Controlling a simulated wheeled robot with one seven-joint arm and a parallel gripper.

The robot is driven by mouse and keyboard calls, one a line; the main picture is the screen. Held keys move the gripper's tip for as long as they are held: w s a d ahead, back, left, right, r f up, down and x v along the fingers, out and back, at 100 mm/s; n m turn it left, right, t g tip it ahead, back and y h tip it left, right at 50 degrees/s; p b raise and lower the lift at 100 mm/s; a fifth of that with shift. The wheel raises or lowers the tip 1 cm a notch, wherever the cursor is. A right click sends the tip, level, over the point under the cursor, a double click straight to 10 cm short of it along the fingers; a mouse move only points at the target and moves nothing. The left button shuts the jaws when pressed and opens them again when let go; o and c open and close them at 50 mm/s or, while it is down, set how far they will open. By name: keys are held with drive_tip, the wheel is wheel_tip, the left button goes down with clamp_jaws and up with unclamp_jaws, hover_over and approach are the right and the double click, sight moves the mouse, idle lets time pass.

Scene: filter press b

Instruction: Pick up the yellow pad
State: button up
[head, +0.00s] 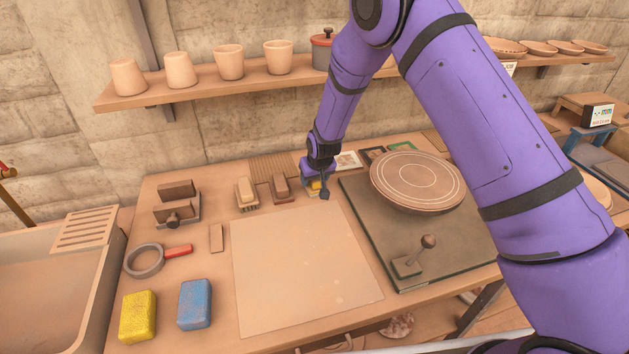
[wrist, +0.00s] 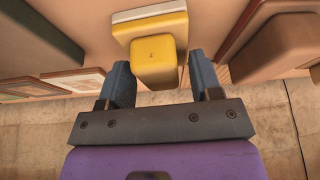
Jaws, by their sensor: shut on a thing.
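The yellow pad (wrist: 155,28) has a yellow block-shaped grip and a pale layer along its far edge in the wrist view. The fingers and arm hide most of the pad there. I cannot tell whether the pad touches the table.
Two handled blocks, one beige (head: 246,193) and one brown (head: 281,187), stand just left of my gripper. A round disc (head: 417,181) on a dark board (head: 365,215) is to the right. A yellow sponge (head: 138,316) and blue sponge (head: 195,304) lie front left. The pale sheet (head: 300,270) is clear.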

drive_tip(key=shift+r, duration=0.1)
wheel_tip(320, 180, up, 4)
drive_tip(key=shift+f, duration=0.25)
drive_tip(key=s, duration=0.5)
drive_tip(key=s+r, duration=0.1)
drive_tip(key=s, duration=0.4)
drive_tip(key=s+a, duration=0.1)
drive_tip(key=s, duration=0.5)
drive_tip(key=shift+r, duration=0.15)
drive_tip(key=shift+o, duration=1)
drive_tip(key=shift+c, duration=0.4)
